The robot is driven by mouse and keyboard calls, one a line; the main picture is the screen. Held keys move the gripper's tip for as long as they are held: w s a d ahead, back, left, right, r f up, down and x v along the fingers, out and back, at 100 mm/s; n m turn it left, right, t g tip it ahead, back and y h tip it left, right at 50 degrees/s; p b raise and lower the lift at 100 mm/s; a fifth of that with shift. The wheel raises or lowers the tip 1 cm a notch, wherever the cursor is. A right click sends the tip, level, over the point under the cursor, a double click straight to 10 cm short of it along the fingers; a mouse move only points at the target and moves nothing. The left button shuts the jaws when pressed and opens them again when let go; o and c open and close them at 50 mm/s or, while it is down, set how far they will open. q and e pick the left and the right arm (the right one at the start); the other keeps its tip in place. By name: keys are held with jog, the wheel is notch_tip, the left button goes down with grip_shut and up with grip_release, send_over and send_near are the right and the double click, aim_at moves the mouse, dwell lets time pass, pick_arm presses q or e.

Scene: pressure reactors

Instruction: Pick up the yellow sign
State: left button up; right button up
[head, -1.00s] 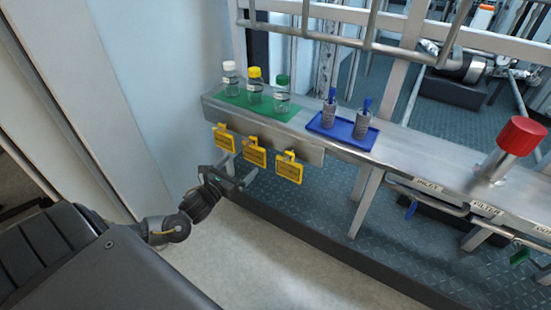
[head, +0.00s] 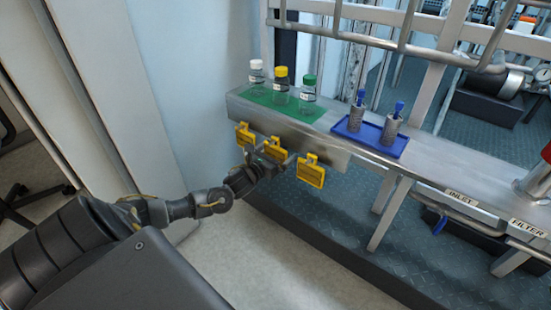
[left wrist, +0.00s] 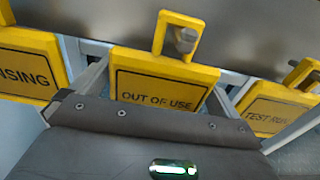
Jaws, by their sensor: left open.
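Three yellow signs hang in a row from the front face of the metal shelf. The middle sign (head: 275,150) reads "OUT OF USE" in the left wrist view (left wrist: 160,85). The left sign (head: 244,134) ends in "ISING" in the wrist view (left wrist: 30,65). The right sign (head: 311,172) shows part of "TEST RUN" in the wrist view (left wrist: 272,112). My left gripper (head: 268,162) is open at the middle sign, its fingers on either side of that sign's lower part. Contact cannot be told. My right gripper is not in view.
The metal shelf (head: 400,165) carries a green mat (head: 262,97) with three capped bottles and a blue tray (head: 390,146) with two metal cylinders. A pipe rail (head: 380,42) runs above. Floor in front of the shelf is clear.

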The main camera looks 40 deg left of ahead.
pick_arm(q)
jog(key=shift+w+r, duration=0.1)
jog(key=shift+w, duration=0.25)
jog(key=c, duration=0.7)
jog(key=shift+c, duration=0.2)
